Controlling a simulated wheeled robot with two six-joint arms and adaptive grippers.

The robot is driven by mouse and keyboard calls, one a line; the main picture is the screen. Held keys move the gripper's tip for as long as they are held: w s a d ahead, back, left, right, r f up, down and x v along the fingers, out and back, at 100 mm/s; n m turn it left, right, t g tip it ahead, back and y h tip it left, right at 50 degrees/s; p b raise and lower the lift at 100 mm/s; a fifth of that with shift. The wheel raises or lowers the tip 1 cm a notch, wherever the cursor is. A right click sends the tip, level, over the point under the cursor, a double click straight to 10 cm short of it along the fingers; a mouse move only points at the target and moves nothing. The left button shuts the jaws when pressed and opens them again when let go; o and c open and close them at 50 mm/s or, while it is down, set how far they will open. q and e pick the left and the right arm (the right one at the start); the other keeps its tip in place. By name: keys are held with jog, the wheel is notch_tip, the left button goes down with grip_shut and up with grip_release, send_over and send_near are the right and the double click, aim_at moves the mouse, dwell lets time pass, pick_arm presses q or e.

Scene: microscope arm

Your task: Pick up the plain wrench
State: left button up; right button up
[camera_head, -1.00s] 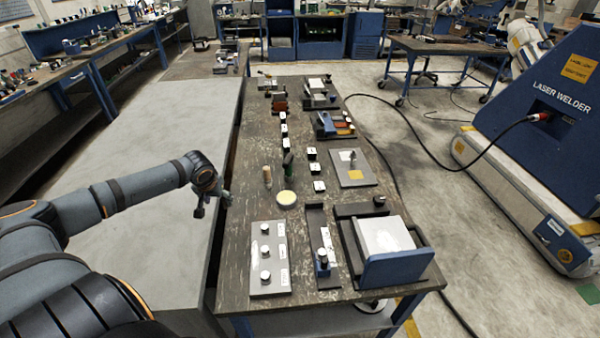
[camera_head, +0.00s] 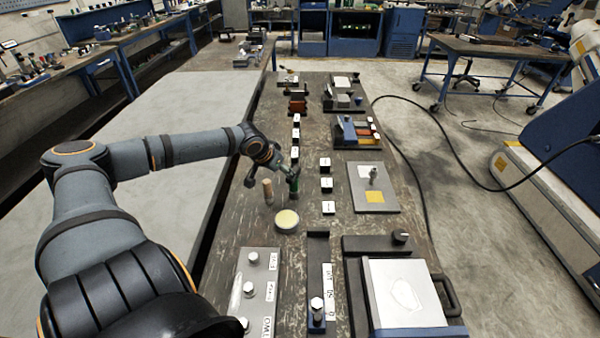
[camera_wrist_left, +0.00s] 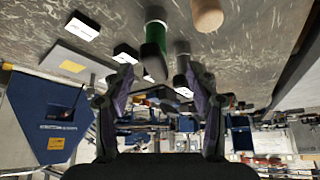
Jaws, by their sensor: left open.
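I cannot make out a wrench shape for certain. A green-handled tool (camera_head: 294,183) stands upright on the bench; it also shows in the left wrist view (camera_wrist_left: 154,45), beyond the fingertips. Beside it in the wrist view is a slim grey upright piece (camera_wrist_left: 182,62), possibly the plain wrench; its lower part is partly hidden by my finger. A wooden handle (camera_head: 268,191) stands to the left of the green tool; it shows in the wrist view too (camera_wrist_left: 208,14). My left gripper (camera_head: 272,172) is open and empty, close to these upright tools; its spread fingers show in the wrist view (camera_wrist_left: 160,86).
A round pale-yellow dish (camera_head: 287,221) sits in front of the tools. White-topped labelled blocks (camera_head: 326,184) stand to the right. A plate with knobs (camera_head: 253,290) is nearer.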

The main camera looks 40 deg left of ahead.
aim_at(294, 184)
pick_arm(q)
jog(key=b+x, duration=0.4)
jog(key=shift+w+f+b, duration=0.1)
jog(key=shift+f+b, duration=0.25)
jog(key=shift+f, duration=0.05)
jog(key=shift+d, duration=0.1)
jog(key=shift+f, duration=0.1)
jog(key=x, duration=0.4)
jog(key=shift+w+d+f, duration=0.1)
jog(key=shift+w+d, duration=0.1)
jog(key=shift+d, duration=0.05)
jog(key=shift+w+f, duration=0.15)
jog(key=shift+f, duration=0.1)
jog(key=shift+a, duration=0.1)
jog(key=shift+c, duration=0.4)
pick_arm(e)
jog(key=s+f, duration=0.3)
jog(key=f, duration=0.2)
jog(key=shift+f, duration=0.2)
pick_arm(q)
grip_shut()
